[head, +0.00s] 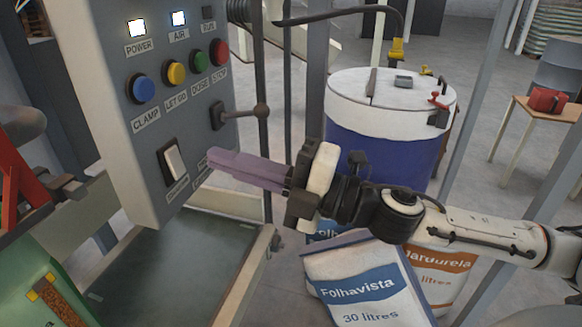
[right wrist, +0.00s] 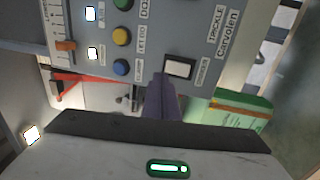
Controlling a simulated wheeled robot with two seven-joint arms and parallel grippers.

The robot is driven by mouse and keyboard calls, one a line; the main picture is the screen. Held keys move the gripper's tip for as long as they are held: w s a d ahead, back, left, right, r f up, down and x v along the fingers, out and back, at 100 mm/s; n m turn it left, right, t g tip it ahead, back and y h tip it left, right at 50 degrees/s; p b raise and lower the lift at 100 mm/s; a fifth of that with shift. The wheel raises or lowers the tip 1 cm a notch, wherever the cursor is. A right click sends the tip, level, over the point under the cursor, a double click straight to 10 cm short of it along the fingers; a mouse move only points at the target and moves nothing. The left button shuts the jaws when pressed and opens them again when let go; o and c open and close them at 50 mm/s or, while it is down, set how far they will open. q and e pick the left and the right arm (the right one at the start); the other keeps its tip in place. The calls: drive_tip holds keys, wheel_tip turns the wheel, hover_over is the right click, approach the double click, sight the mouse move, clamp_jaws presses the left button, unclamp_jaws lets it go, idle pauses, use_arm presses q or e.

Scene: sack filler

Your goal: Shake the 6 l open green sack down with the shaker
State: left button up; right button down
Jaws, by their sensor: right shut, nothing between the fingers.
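The grey control panel (head: 125,90) carries a white rocker switch (head: 174,162) low on its face; its label is hard to read in the head view. The switch also shows in the right wrist view (right wrist: 180,67). My right gripper (head: 212,162) is shut and empty, its purple fingers pointing at the panel. The fingertips are just right of the switch in the head view; contact cannot be told. Part of a green sack (head: 22,288) with a brown strip shows at the lower left. A green sack-like shape (right wrist: 245,108) shows in the right wrist view. My left gripper is out of view.
Blue, yellow, green and red buttons (head: 219,52) sit above the switch. A lever with a dark knob (head: 261,111) sticks out at the panel's right edge. A blue-white drum (head: 385,140) and a Folhavista sack (head: 365,285) stand behind my right arm.

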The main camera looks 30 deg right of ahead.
drive_tip(key=s+d+r, duration=0.1)
drive_tip(key=s+d, duration=0.4)
drive_tip(key=s, duration=0.1)
idle(0.7)
drive_tip(key=shift+s+r, duration=0.1)
idle(0.4)
drive_tip(key=w+d+f+m+t+h, duration=0.25)
drive_tip(key=d+f+m+h, duration=0.35)
drive_tip(key=d+f+m, duration=0.35)
wheel_tip(320, 180, down, 20)
drive_tip(key=s+d+r+m+g+h, duration=0.1)
drive_tip(key=s+d+m+g+h, duration=0.15)
drive_tip(key=m+h, duration=0.4)
drive_tip(key=s+a+f+m+g+y, duration=0.1)
drive_tip(key=s+a+f+m+g, duration=0.2)
drive_tip(key=a+f, duration=0.5)
drive_tip(key=s+a+f+m+g+y, duration=0.1)
drive_tip(key=s+a+f+m+g, duration=0.2)
drive_tip(key=s+a+f, duration=0.5)
wheel_tip(320, 180, down, 5)
drive_tip(key=shift+a+f+m+g+y, duration=0.1)
drive_tip(key=shift+a+m+g+y, duration=0.3)
drive_tip(key=shift+a+m, duration=0.45)
